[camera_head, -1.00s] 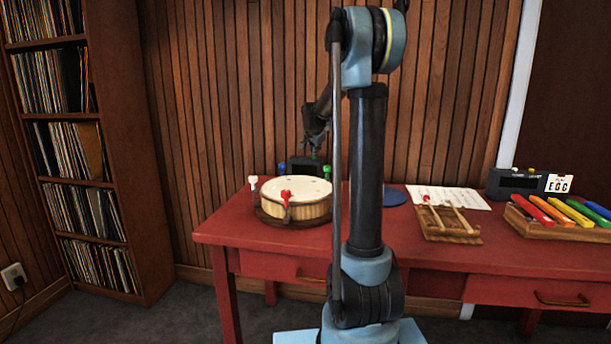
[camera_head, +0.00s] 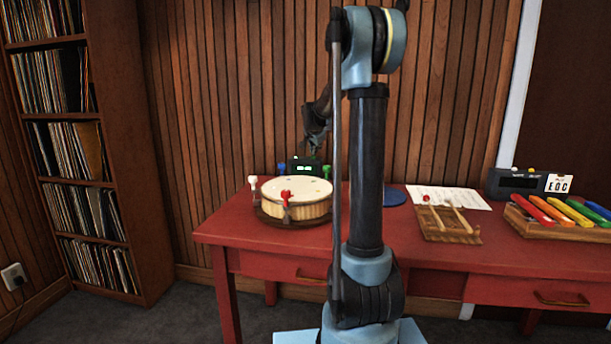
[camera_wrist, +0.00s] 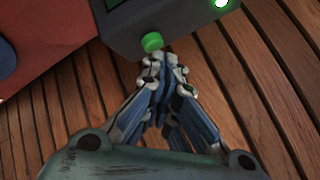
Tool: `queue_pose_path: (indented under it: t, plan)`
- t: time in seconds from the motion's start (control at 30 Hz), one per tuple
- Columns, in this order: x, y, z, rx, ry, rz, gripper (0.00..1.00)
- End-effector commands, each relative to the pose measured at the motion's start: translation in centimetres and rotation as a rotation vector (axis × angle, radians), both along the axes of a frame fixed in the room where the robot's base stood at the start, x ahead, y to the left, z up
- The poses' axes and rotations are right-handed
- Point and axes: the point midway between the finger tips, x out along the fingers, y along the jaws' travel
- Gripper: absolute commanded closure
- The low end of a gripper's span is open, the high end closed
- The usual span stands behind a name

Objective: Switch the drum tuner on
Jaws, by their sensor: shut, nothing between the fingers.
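The drum tuner (camera_head: 298,164) is a small dark box behind the drum, and its small display is lit green. In the wrist view, its dark casing (camera_wrist: 180,15) fills the top, with a round green button (camera_wrist: 152,41) and a bright green light at the top edge. My gripper (camera_wrist: 158,66) is shut and empty, with its fingertips close by the green button; I cannot tell whether they touch it. In the head view, my gripper (camera_head: 314,150) is just above the tuner, partly dark against the wall.
A round cream drum (camera_head: 296,198) with coloured pegs stands in front of the tuner on the red table (camera_head: 400,250). A wooden rack (camera_head: 447,228) with mallets, a second dark device (camera_head: 515,184) and coloured bars (camera_head: 560,212) are to the right. The slatted wall is close behind.

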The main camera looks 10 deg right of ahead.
Motion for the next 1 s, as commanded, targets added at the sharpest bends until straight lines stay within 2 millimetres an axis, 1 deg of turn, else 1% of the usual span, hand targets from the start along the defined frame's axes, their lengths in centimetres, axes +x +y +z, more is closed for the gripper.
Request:
queue_pose_path:
  t: [0.23, 0.33, 1.0]
  plan:
    - [0.0, 0.0, 0.1, 0.0, 0.0, 0.0, 1.0]
    - [0.0, 0.0, 0.5, 0.0, 0.0, 0.0, 1.0]
    - [0.0, 0.0, 5.7, 0.0, 0.0, 0.0, 1.0]
